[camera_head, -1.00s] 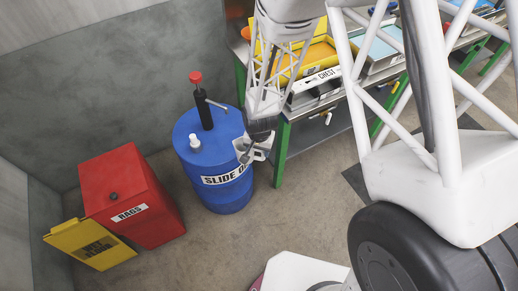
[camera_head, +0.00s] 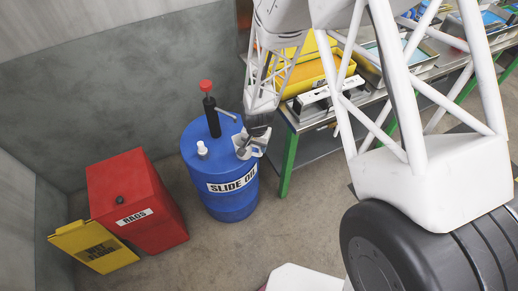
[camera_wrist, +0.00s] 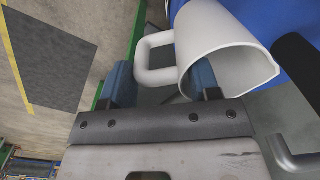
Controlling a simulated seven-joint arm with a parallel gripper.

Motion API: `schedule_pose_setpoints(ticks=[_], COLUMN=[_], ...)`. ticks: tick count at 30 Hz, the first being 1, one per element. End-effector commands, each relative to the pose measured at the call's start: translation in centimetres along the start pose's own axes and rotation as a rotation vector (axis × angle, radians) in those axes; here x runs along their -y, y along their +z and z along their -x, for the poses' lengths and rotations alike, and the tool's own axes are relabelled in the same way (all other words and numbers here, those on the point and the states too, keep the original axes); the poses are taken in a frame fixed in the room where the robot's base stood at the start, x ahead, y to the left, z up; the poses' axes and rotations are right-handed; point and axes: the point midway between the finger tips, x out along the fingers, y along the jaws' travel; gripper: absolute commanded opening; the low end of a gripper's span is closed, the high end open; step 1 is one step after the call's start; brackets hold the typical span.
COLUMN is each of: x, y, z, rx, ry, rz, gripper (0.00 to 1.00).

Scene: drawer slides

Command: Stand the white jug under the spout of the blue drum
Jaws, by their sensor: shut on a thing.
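The blue drum (camera_head: 225,203) labelled "SLIDE OIL" stands on the floor beside the bench. On its top is a black pump (camera_head: 211,122) with a red knob, and a thin grey spout (camera_head: 226,114) reaches right from it. The white jug (camera_head: 258,143) shows at the drum's right upper edge, near and below the spout in the picture; its height is unclear. The blue drum fills the wrist view's upper right.
A small white-capped bung (camera_head: 202,149) sits on the drum top. The bench with green legs (camera_head: 289,165) and trays stands close to the right. Floor in front is clear.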

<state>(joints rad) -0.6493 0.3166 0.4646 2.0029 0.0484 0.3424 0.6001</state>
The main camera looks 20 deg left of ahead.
Motion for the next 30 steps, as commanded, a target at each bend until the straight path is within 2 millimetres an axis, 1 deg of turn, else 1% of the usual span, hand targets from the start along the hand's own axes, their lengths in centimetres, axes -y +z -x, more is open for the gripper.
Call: schedule_pose_setpoints(ticks=[9,16,22,30], x=[1.9,3.0,3.5,3.5], y=[-1.9,-3.0,-3.5,-3.6], z=[-0.4,-0.6,-0.6,-0.7], rx=[0.0,0.0,0.0,0.0], ry=[0.0,0.0,0.0,0.0], rz=[0.001,0.001,0.001,0.001], gripper=[0.08,0.08,0.08,0.08])
